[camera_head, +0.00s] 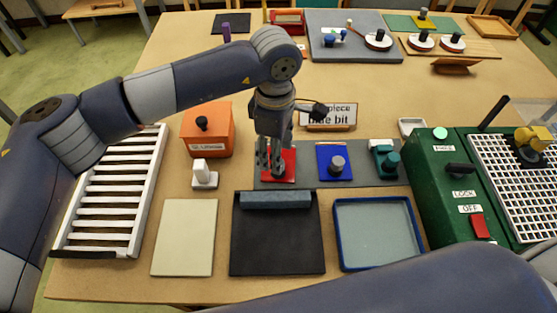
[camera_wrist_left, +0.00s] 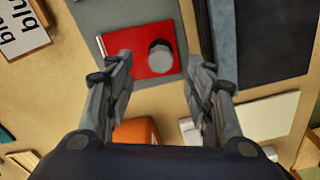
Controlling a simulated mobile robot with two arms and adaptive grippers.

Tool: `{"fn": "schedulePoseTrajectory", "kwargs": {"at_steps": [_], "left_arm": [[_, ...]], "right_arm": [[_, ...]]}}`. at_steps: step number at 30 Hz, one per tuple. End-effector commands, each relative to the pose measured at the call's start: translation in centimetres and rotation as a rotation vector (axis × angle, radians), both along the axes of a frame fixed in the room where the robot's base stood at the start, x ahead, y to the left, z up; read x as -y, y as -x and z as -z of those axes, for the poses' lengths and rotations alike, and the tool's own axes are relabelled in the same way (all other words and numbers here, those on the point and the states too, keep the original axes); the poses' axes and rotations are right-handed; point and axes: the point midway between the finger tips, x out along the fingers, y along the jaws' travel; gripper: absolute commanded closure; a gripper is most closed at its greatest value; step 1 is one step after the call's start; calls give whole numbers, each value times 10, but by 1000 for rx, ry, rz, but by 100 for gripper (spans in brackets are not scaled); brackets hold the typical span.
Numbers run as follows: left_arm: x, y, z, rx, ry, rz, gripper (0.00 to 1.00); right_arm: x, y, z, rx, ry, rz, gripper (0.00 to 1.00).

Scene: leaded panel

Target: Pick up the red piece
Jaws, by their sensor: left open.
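The red piece (camera_head: 290,160) is a flat red square on the left end of a grey strip, beside the blue piece. In the left wrist view the red piece (camera_wrist_left: 131,44) carries a round grey knob (camera_wrist_left: 160,56). My left gripper (camera_head: 270,168) points down over it and hides part of it in the head view. In the left wrist view the fingers of my left gripper (camera_wrist_left: 160,68) are open, one on each side of the knob, with nothing held. My right gripper is out of view.
A blue piece (camera_head: 326,156) with a grey knob and a teal clamp-like object (camera_head: 384,158) stand to the right. An orange box (camera_head: 207,135) and a small white-handled block (camera_head: 204,180) are left. A black board (camera_head: 277,245), blue-rimmed tray (camera_head: 338,235) and green machine (camera_head: 440,190) are nearby.

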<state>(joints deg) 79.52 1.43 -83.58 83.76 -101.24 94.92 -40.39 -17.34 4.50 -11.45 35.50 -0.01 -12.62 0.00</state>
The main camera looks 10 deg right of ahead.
Motion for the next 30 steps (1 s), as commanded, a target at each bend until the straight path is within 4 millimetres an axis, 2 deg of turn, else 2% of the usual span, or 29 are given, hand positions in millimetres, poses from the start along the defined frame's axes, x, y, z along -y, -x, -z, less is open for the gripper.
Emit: {"fn": "schedulePoseTrajectory", "kwargs": {"at_steps": [6,10,19,25,30], "left_arm": [[6,5,25,-8,-1,1,51],[6,4,43,-4,1,0,51],[6,3,50,-2,1,1,51],[6,3,50,-2,1,1,96],[6,3,49,-1,2,1,96]], "right_arm": [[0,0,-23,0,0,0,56],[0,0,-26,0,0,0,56],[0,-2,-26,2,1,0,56],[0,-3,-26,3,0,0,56],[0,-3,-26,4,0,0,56]]}}
